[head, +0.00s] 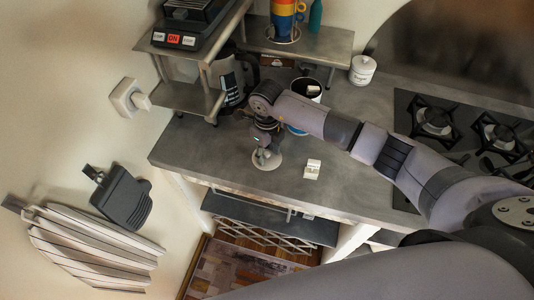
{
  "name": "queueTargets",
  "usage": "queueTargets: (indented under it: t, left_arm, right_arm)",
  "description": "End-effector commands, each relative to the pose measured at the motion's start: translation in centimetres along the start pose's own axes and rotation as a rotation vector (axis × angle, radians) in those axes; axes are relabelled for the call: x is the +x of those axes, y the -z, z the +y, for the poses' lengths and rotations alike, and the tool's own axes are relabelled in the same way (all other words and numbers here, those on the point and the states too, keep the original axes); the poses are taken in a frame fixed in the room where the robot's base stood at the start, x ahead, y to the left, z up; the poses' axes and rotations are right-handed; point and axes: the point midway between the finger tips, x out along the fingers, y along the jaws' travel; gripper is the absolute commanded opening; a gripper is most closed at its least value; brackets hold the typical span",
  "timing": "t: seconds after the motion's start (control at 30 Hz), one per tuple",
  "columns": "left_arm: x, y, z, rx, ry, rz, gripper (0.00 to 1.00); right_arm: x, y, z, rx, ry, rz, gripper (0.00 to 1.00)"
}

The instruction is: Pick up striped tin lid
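My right gripper (264,150) points down over the counter near its front edge. A pale round disc (268,162) lies flat on the counter right under it; it looks like the tin lid, but I cannot make out stripes at this size. The gripper covers part of the disc, and I cannot tell whether its fingers touch or grip it. An open tin (305,88) with a dark inside stands behind my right arm, which hides much of it. My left gripper is not in view.
A small white object (313,169) lies on the counter right of the disc. A metal shelf (190,97) stands at the left, with a glass jug (232,80) beside it. A white lidded pot (362,70) and a gas hob (435,118) are farther right.

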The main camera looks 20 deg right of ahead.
Motion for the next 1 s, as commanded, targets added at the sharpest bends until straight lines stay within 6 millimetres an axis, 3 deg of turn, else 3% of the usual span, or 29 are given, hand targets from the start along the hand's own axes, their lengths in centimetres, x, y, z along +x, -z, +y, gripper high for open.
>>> queueTargets:
  t: [0.17,0.73,1.0]
  left_arm:
    - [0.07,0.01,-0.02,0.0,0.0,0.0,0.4]
    - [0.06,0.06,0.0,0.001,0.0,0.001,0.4]
    - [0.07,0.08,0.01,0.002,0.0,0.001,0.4]
  right_arm:
    - [0.03,-0.01,-0.01,0.0,0.0,0.0,0.38]
    - [-0.03,0.0,-0.03,0.001,0.0,0.0,0.0]
    - [-0.06,-0.01,-0.04,0.001,0.0,0.0,0.0]
